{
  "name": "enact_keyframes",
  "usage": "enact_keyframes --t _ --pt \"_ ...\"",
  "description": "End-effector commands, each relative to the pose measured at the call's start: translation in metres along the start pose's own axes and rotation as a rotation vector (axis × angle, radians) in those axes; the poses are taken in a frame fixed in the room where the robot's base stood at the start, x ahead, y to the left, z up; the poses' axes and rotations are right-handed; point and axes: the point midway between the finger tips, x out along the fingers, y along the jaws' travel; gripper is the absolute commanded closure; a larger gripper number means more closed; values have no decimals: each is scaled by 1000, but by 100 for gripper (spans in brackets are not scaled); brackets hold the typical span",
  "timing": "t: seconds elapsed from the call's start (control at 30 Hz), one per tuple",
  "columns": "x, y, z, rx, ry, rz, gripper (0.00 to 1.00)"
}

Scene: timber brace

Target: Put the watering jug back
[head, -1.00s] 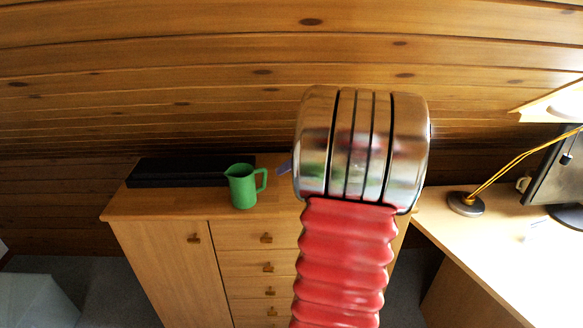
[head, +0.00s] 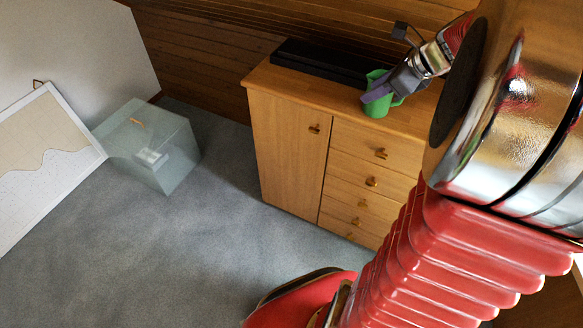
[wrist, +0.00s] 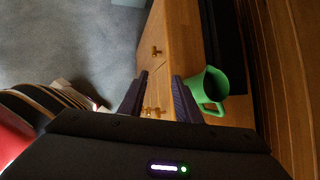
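The green watering jug (head: 377,104) stands upright on top of the wooden cabinet, in front of a long black box. In the head view my gripper (head: 376,92) is in front of the jug and hides part of it. In the wrist view the fingers of my gripper (wrist: 159,88) are apart with nothing between them. There the jug (wrist: 200,87) is just right of the right finger, its handle toward the camera. I cannot tell whether that finger touches it.
The long black box (head: 330,62) lies along the back of the cabinet top (head: 290,85). A clear box (head: 170,150) stands on the grey carpet to the left, near a leaning framed picture (head: 50,165). The carpet between the clear box and the cabinet is free.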

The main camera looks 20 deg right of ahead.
Motion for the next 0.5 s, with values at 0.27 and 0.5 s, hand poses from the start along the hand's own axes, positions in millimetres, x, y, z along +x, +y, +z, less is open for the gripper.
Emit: enact_keyframes --t 0.27,0.5 --pt "-6 106 55 -673 52 101 70" --pt "-20 186 72 -1254 70 171 70"
